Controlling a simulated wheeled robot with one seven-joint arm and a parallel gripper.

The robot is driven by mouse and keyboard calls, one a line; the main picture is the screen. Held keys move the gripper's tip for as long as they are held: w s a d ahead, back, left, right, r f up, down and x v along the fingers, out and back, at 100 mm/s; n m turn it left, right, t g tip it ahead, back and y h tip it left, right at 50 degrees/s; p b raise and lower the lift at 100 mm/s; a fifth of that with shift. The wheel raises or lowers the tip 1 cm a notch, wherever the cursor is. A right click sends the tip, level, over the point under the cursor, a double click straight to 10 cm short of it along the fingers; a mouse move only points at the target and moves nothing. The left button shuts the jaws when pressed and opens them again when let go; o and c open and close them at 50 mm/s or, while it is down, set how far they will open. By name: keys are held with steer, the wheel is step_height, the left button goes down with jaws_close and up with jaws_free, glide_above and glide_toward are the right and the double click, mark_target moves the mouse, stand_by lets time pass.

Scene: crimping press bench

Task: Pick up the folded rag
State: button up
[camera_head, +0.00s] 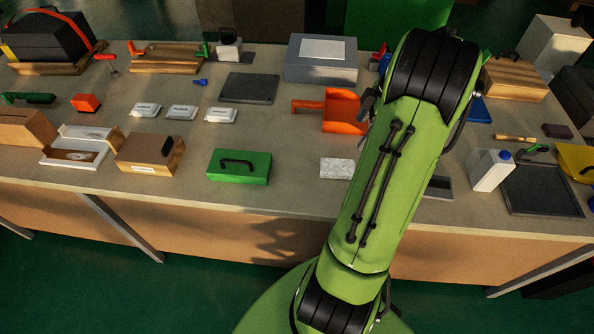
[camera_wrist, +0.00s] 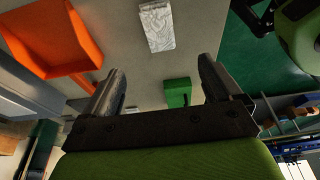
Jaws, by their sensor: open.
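The folded rag (camera_head: 337,168) is a small pale grey-white mottled rectangle lying flat on the bench, just left of my arm in the head view. In the wrist view the rag (camera_wrist: 157,26) lies beyond the fingertips, near the top edge of the picture. My gripper (camera_wrist: 162,72) is open with nothing between its fingers, and it is apart from the rag. In the head view my arm hides most of the gripper; a grey part shows beside the orange dustpan.
An orange dustpan (camera_head: 342,110) lies behind the rag, and it fills the wrist view's upper left (camera_wrist: 50,38). A green box (camera_head: 239,167) with a black handle stands left of the rag. A white jug (camera_head: 490,171) stands at right. Bench (camera_head: 292,187) around the rag is bare.

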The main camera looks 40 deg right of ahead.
mark_target(339, 166)
steer(key=b+x, duration=0.3)
steer(key=x, duration=0.5)
steer(key=b+x, duration=0.3)
steer(key=x, duration=0.5)
steer(key=shift+d+f, duration=0.2)
steer(key=shift+r, duration=0.1)
steer(key=shift+c, duration=0.4)
steer(key=c, duration=1)
step_height(339, 166, up, 10)
steer(key=p, duration=0.3)
steer(key=shift+p, duration=0.3)
steer(key=shift+c, duration=0.2)
